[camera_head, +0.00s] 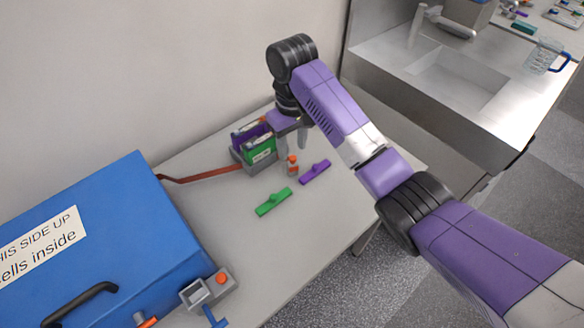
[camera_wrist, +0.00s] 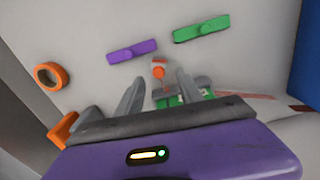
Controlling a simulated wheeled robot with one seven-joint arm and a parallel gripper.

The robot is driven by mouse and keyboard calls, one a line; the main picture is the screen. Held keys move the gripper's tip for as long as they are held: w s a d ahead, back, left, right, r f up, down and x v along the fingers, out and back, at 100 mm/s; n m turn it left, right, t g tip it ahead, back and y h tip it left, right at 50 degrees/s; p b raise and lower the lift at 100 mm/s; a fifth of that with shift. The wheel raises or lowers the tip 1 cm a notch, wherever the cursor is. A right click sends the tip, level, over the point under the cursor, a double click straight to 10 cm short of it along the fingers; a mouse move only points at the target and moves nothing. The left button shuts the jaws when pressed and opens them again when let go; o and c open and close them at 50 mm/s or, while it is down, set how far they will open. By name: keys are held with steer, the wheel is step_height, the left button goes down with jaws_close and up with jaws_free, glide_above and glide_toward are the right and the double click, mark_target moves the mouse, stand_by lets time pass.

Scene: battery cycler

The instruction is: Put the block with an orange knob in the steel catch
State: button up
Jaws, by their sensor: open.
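The small block with an orange knob (camera_head: 292,166) stands on the table, right of the green and purple modules. In the wrist view the orange knob (camera_wrist: 159,72) shows between the fingertips, farther off than the fingers. My gripper (camera_head: 293,147) points down just above and behind the block. It is open and empty, and its two fingers (camera_wrist: 159,78) are apart. A grey, open square holder (camera_head: 194,294), which looks like the steel catch, is at the table's front left beside the blue case. A grey base with an orange button (camera_head: 221,278) adjoins it.
A green bar (camera_head: 273,202) and a purple bar (camera_head: 315,172) lie near the block. The green module (camera_head: 260,150) sits in a grey rack with a red ribbon cable (camera_head: 205,177). The blue case (camera_head: 120,240) fills the left. An orange ring (camera_wrist: 50,76) shows in the wrist view.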

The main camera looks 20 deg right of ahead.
mark_target(293, 157)
steer(key=shift+d+f, duration=0.1)
steer(key=shift+f, duration=2.05)
jaws_close()
